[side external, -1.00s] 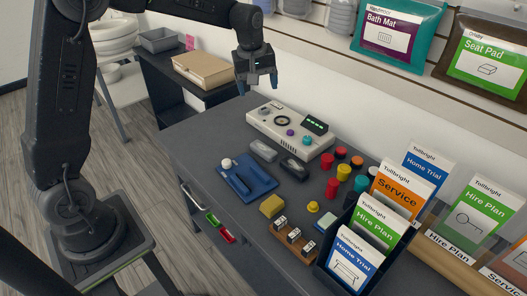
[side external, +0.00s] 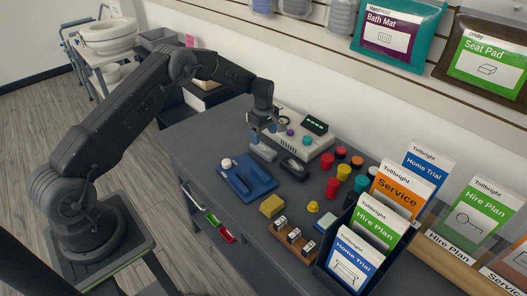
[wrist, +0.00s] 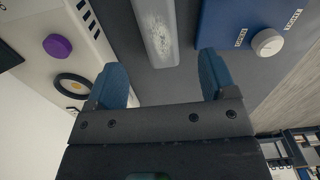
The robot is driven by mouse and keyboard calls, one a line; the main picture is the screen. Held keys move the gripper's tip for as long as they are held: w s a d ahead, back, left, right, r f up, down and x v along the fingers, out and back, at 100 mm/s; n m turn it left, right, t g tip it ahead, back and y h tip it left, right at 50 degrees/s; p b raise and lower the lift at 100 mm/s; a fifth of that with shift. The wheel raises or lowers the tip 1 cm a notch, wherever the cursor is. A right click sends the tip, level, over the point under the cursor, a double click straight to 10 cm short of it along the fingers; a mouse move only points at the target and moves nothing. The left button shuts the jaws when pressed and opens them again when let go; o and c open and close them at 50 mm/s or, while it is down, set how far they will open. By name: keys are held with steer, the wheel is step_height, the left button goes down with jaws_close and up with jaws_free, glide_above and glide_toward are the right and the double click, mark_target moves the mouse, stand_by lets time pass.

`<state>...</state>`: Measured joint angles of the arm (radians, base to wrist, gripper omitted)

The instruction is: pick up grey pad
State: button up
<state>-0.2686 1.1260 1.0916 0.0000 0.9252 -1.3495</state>
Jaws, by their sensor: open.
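The grey pad (side external: 263,152) lies on the dark grey counter, between the blue board and the pale control panel. In the wrist view the grey pad (wrist: 157,32) is a long, light grey block with a speckled top, partly cut off by the frame's upper edge. My gripper (side external: 264,132) is just above and behind the pad in the side view. In the wrist view my gripper (wrist: 162,80) has its blue fingers spread wide, with nothing between them. The pad's near end is in line with the gap, ahead of the fingertips.
The blue board (side external: 248,178) with a white knob is left of the pad. The control panel (side external: 290,125) stands close behind. A darker grey block (side external: 294,168) lies to the right. Several red and yellow pieces and a card rack (side external: 330,262) fill the right side.

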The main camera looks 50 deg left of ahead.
mark_target(263, 148)
steer(key=shift+f, duration=3.6)
steer(key=c, duration=1)
steer(key=shift+c, duration=0.2)
steer(key=shift+r, duration=0.1)
